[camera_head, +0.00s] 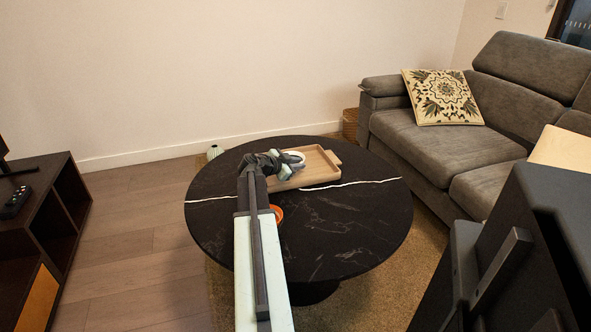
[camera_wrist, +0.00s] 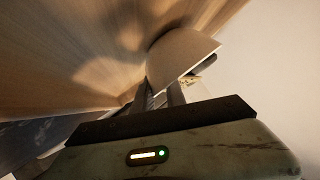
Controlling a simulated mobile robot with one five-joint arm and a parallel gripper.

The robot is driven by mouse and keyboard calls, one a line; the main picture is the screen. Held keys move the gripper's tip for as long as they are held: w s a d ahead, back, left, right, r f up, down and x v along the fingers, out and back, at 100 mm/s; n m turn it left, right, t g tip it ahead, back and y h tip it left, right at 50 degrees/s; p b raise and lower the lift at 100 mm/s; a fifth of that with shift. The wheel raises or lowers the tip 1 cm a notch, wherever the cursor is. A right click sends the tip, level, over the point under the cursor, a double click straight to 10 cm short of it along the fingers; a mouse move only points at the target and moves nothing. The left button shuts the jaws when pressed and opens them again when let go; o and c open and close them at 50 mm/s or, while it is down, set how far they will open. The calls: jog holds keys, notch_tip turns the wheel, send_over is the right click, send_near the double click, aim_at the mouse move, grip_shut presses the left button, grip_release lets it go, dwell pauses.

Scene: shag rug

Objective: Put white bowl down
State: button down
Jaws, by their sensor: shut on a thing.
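My gripper (camera_head: 296,166) is over the wooden tray on the round black table, at the end of my outstretched arm. In the wrist view, my gripper (camera_wrist: 168,96) is shut on a pale curved piece (camera_wrist: 182,52), which I take to be the white bowl's wall. The bowl looks tilted there, with the tray's wood close behind it. I cannot tell whether the bowl touches the tray.
The wooden tray (camera_head: 321,170) lies on the far part of the black table (camera_head: 350,228). An orange round item (camera_head: 277,213) sits on the table beside my arm, partly hidden. The table's right and front areas are clear. A grey sofa (camera_head: 430,151) stands right, a dark cabinet (camera_head: 62,215) left.

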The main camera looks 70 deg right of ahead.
jog(key=shift+w+a+r, duration=0.1)
jog(key=shift+w, duration=0.1)
jog(key=shift+f, duration=0.3)
jog(key=c, duration=1.3)
grip_release()
jog(key=shift+r, duration=0.1)
jog(key=shift+c, duration=0.2)
jog(key=shift+r, duration=0.1)
jog(key=shift+r+p, duration=0.35)
jog(key=shift+p, duration=0.05)
jog(key=p+v, duration=0.4)
jog(key=v, duration=0.7)
jog(key=shift+f, duration=0.1)
jog(key=shift+w+a, duration=0.15)
jog(key=shift+a, duration=0.3)
